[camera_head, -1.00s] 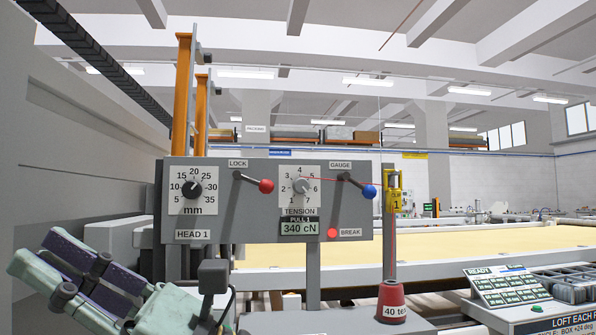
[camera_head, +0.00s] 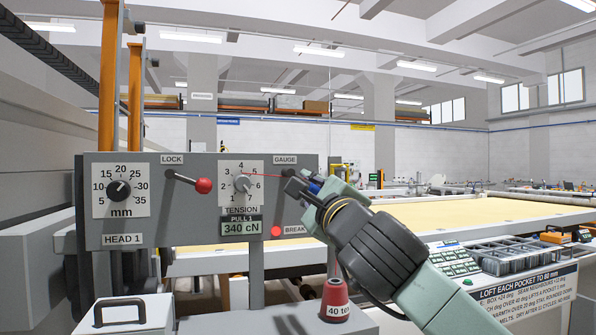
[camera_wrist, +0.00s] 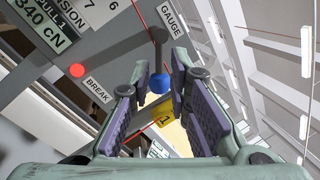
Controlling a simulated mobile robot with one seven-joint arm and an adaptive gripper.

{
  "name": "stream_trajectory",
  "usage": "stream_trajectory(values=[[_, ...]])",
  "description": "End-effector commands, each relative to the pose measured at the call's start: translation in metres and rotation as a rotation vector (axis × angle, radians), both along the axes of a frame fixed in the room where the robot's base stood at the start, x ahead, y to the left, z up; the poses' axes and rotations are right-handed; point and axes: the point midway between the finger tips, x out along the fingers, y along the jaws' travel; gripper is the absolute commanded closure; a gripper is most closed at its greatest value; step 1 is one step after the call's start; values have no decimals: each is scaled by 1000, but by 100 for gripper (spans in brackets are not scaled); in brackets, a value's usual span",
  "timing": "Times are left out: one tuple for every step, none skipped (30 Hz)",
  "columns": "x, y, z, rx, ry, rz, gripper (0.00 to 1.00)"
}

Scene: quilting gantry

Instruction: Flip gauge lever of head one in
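The head 1 panel (camera_head: 140,228) is grey. At its upper right, under the GAUGE label, is the gauge lever (camera_wrist: 159,48), a dark rod with a blue ball knob (camera_wrist: 160,83). In the head view the knob (camera_head: 313,186) is partly hidden by my gripper (camera_head: 300,187). In the wrist view my gripper (camera_wrist: 159,72) is open, its purple-padded fingers on either side of the knob. Gaps show between knob and pads; I see no clear contact.
The LOCK lever (camera_head: 187,179) has a red knob. The tension dial (camera_head: 242,184) and red BREAK light (camera_head: 276,232) are left of my gripper. A yellow tag (camera_wrist: 168,117) marked 1 is beyond the knob. A red thread cone (camera_head: 335,300) stands below.

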Motion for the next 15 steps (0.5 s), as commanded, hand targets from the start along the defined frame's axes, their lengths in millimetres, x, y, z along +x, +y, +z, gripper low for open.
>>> stream_trajectory(values=[[10,4,8,0,1,3,83],[16,6,9,0,2,3,83],[23,8,11,0,2,3,83],[28,10,12,0,2,3,83],[33,11,13,1,2,4,83],[39,13,14,1,2,4,83],[44,14,14,0,2,3,83],[48,15,15,1,2,4,83],[52,17,16,2,1,4,83],[55,18,16,1,0,4,83],[58,18,16,1,0,4,83],[60,19,16,1,1,3,83],[62,19,16,1,1,3,83],[63,20,16,1,1,3,83],[65,20,16,1,1,3,83]])
